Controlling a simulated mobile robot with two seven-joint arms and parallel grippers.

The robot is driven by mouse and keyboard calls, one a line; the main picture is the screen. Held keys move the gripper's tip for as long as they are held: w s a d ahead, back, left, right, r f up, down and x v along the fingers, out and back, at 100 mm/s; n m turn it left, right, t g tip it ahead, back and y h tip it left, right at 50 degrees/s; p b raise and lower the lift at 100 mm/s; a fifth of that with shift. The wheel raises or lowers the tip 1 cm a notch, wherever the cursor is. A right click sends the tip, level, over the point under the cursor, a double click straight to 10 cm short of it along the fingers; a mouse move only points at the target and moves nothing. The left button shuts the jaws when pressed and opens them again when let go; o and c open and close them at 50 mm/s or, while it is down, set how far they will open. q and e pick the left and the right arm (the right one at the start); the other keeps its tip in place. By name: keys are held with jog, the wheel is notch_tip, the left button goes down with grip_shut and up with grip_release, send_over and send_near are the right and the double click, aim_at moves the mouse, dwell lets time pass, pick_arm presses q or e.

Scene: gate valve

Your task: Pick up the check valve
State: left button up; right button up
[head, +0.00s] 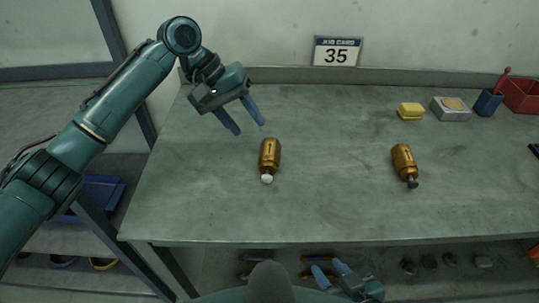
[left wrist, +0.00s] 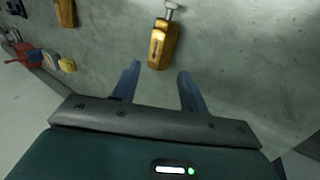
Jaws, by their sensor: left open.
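Two brass valve bodies lie on the grey-green table; which one is the check valve I cannot tell for sure. The nearer one to my left gripper (head: 252,128) is the left brass valve (head: 269,154), with a pale, whitish end toward the front edge. The right brass valve (head: 403,160) has a dark end. My left gripper is open and empty, above the table just behind and left of the left valve. In the left wrist view, that valve (left wrist: 162,45) lies just beyond the gap between the fingertips. My right gripper (head: 325,266) is open and empty, low in front of the table.
A card reading 35 (head: 337,51) stands at the back. The table between the two valves is clear.

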aim_at(265, 148)
pick_arm(q)
jog(key=x, duration=0.8)
jog(key=shift+f, duration=0.35)
jog(key=shift+c, duration=0.5)
jog(key=shift+r, duration=0.1)
jog(key=c, duration=0.6)
